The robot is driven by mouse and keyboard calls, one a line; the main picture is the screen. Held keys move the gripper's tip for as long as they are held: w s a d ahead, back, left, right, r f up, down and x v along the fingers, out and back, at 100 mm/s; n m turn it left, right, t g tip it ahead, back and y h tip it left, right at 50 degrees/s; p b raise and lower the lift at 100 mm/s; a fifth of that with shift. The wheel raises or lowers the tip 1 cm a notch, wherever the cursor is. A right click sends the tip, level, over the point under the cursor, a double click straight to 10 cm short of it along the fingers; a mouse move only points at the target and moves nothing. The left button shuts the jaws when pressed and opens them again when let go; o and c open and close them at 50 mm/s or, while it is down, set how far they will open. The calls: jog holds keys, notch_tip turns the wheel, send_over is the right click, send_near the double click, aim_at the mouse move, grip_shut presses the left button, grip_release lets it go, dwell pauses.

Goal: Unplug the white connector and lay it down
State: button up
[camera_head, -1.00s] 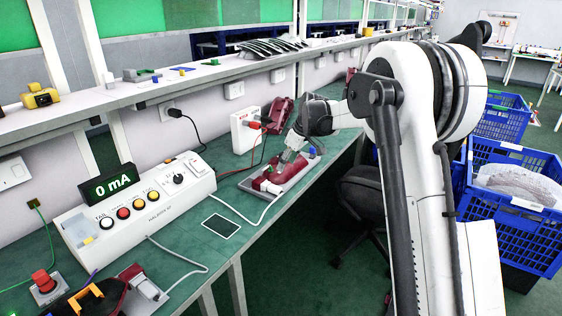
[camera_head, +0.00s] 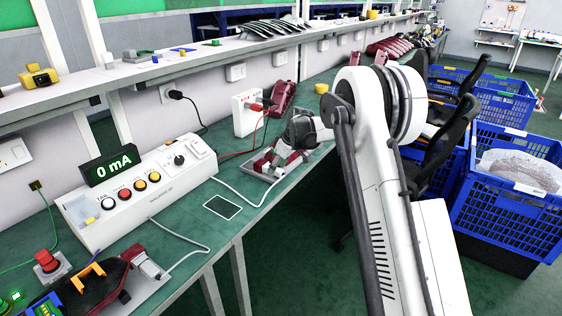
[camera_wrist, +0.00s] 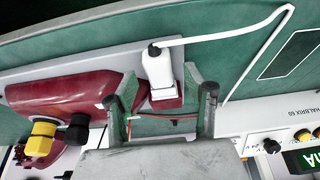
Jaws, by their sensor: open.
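The white connector (camera_wrist: 158,68) is between and just beyond my gripper's open fingers (camera_wrist: 163,97) in the wrist view. A white cable runs from its dark end to the upper right. Its other end meets a small dark red part (camera_wrist: 166,102). A dark red tail lamp (camera_wrist: 65,92) lies to the left in that view; it has yellow and black round parts. In the head view my gripper (camera_head: 281,158) is low over the grey fixture plate (camera_head: 250,160), and the arm hides much of the lamp. I cannot tell whether either finger touches the connector.
A white tester (camera_head: 140,190) reading 0 mA stands left on the green bench. A flat dark rectangle (camera_head: 222,207) lies on bare bench in front. A second lamp (camera_head: 100,280) is at front left. A white box (camera_head: 246,114) with red leads stands behind. Blue crates (camera_head: 505,205) stand right.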

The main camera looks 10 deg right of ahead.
jog(key=shift+w+a+f, duration=0.15)
jog(key=shift+f, duration=0.45)
jog(key=shift+c, duration=0.3)
grip_shut()
